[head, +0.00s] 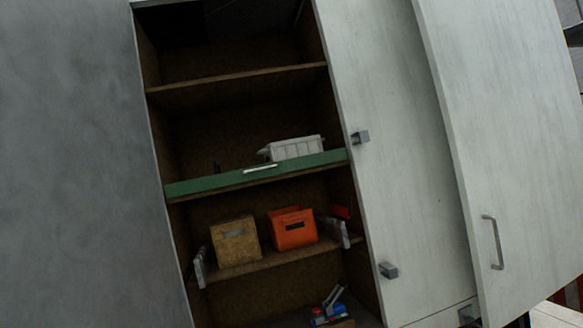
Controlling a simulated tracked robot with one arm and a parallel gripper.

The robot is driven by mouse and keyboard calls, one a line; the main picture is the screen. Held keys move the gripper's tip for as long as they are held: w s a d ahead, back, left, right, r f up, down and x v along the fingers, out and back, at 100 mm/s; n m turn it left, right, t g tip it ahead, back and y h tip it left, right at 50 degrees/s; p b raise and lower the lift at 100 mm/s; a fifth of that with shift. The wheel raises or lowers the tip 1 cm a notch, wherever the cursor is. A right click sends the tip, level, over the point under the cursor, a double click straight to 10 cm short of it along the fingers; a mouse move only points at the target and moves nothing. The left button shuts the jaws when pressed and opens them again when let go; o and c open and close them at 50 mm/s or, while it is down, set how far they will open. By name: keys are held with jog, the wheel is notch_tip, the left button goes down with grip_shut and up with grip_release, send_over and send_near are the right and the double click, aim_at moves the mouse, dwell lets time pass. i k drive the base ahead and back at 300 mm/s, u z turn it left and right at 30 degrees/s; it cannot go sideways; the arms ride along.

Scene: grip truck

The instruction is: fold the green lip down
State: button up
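The green lip (215,182) is a long strip along the front edge of the middle shelf in an open cabinet. It stands up along that edge and hides the lower part of what is behind it. A short pale handle (261,168) sits near its middle. Behind it on the shelf is a white ribbed bin (296,147), and a small dark object stands left of the bin. My gripper does not show in the head view.
Below the lip, a tan box (236,242) and an orange bin (292,229) stand on a shelf. Blue and red items (329,306) lie at the bottom. A white door (505,130) with a bar handle (493,243) stands at right. A grey panel (75,170) fills the left.

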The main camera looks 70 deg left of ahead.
aim_at(278, 168)
jog(key=i, duration=0.65)
jog(key=u, duration=2.05)
jog(key=i, duration=1.2)
jog(key=z, duration=0.45)
jog(key=i, duration=1.05)
